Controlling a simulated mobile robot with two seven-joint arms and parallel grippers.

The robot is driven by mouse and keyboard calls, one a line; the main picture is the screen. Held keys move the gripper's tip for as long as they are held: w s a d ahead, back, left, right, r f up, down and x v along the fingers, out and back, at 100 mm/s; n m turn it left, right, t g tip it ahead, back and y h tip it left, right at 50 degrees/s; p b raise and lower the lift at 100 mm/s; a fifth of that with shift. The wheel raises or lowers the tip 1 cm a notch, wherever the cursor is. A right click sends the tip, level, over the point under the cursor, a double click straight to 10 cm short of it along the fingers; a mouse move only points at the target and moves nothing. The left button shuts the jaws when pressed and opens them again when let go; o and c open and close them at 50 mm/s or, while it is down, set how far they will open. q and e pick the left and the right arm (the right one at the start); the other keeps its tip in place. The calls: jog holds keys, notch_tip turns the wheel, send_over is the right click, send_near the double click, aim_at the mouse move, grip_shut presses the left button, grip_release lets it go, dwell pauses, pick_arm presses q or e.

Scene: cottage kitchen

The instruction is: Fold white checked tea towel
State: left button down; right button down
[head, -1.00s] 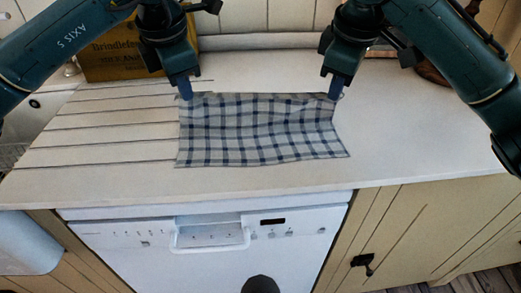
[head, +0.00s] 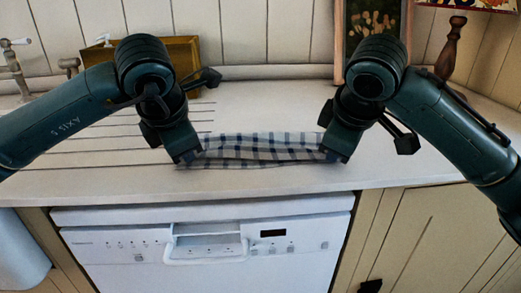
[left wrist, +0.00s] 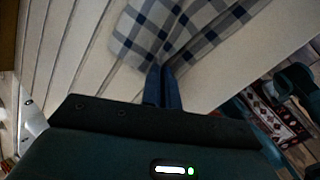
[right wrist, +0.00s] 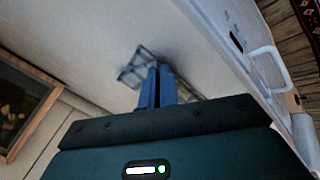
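The white checked tea towel (head: 262,146), with dark blue and grey lines, lies near the counter's front edge. In the head view it shows as a narrow band folded over from the far side, with a paler strip along the front. My left gripper (head: 190,159) is at its left end; in the left wrist view its blue fingers (left wrist: 163,72) are together on the towel's cloth (left wrist: 180,30). My right gripper (head: 333,155) is at its right end; in the right wrist view its fingers (right wrist: 157,72) are together at the cloth (right wrist: 140,66). The fingertips' grip is partly hidden.
The pale worktop (head: 270,100) is clear behind the towel, with drainer grooves at left. A wooden box (head: 185,55), taps (head: 18,62), a framed picture (head: 372,25) and a lamp stand (head: 450,48) are at the back. A white dishwasher (head: 210,245) is below the front edge.

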pick_arm(q)
jog(key=c, duration=1.3)
grip_release()
pick_arm(e)
jog(key=c, duration=1.3)
grip_release()
pick_arm(q)
jog(key=shift+s+r, duration=0.2)
jog(key=shift+r, duration=0.2)
pick_arm(e)
jog(key=shift+s+r, duration=0.2)
jog(key=shift+r, duration=0.25)
pick_arm(q)
jog(key=v, duration=1)
jog(key=shift+s+f, duration=0.2)
jog(key=shift+s, duration=0.25)
pick_arm(e)
jog(key=v, duration=0.6)
jog(key=s+v, duration=0.1)
jog(key=v, duration=0.2)
jog(key=shift+s+r, duration=0.1)
jog(key=shift+s, duration=0.05)
